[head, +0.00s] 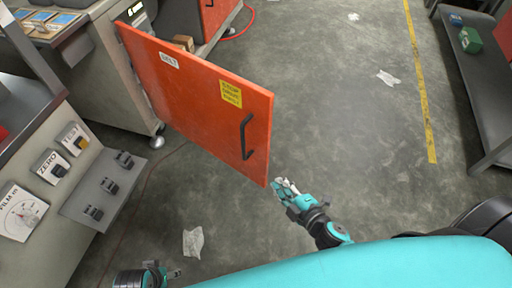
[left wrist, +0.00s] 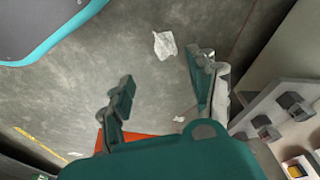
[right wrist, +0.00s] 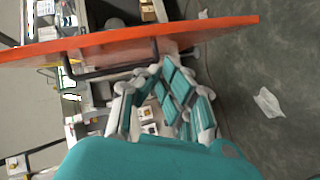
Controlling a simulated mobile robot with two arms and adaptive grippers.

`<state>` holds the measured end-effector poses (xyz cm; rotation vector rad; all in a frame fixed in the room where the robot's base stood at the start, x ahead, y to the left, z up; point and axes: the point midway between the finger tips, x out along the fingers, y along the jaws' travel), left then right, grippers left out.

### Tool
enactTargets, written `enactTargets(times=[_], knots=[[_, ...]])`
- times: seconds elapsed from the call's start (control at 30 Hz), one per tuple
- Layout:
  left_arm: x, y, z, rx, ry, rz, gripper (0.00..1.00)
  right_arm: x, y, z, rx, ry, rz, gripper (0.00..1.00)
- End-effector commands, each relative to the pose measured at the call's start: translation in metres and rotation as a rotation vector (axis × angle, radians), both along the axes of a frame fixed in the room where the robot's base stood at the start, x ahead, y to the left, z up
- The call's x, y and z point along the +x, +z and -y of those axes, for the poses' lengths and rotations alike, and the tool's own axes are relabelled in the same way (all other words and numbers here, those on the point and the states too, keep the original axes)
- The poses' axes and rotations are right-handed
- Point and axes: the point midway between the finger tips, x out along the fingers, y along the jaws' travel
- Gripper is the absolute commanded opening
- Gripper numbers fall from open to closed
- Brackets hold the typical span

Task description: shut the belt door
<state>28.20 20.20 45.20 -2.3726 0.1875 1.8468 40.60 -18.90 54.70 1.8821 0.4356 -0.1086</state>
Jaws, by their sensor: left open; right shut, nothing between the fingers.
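The orange belt door (head: 200,105) stands open in the head view, swung out from the grey machine. It carries a "BELT" label (head: 169,61), a yellow notice (head: 231,94) and a black handle (head: 246,137) near its free edge. My right gripper (head: 284,186) is shut and empty, by the door's lower free corner; I cannot tell whether it touches. In the right wrist view the door's edge (right wrist: 130,40) and handle (right wrist: 110,69) lie just beyond the shut fingers (right wrist: 165,90). My left gripper (left wrist: 160,92) is open and empty, low at the left in the head view (head: 160,272).
A grey control panel (head: 60,165) with switches and a dial stands at the left. A grey bench (head: 475,90) with a green box (head: 470,40) is at the right. Scraps of film (head: 193,242) lie on the floor. The floor right of the door is mostly clear.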

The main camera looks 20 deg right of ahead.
Motion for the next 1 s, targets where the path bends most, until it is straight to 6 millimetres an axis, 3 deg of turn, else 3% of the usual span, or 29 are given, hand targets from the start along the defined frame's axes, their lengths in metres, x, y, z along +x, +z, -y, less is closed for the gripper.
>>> enactTargets(times=[0.2, 0.4, 0.57, 0.93, 1.0], knots=[[-0.001, 0.048, -0.002, -0.002, 0.007, 0.040, 0.59, 0.003, 0.080, -0.027, -0.202, 0.158, 0.308, 0.00], [-0.005, 0.067, -0.003, -0.001, 0.008, 0.046, 0.59, 0.003, 0.109, -0.037, -0.265, 0.196, 0.393, 0.00], [-0.001, 0.052, -0.002, -0.001, 0.007, 0.034, 0.59, 0.021, 0.113, -0.044, -0.265, 0.196, 0.396, 0.00], [0.000, -0.015, 0.000, 0.000, 0.000, 0.000, 0.59, 0.093, 0.113, -0.075, -0.264, 0.194, 0.394, 0.00], [0.001, -0.016, 0.000, 0.000, 0.000, 0.005, 0.59, 0.100, 0.109, -0.065, -0.267, 0.192, 0.392, 0.00]])
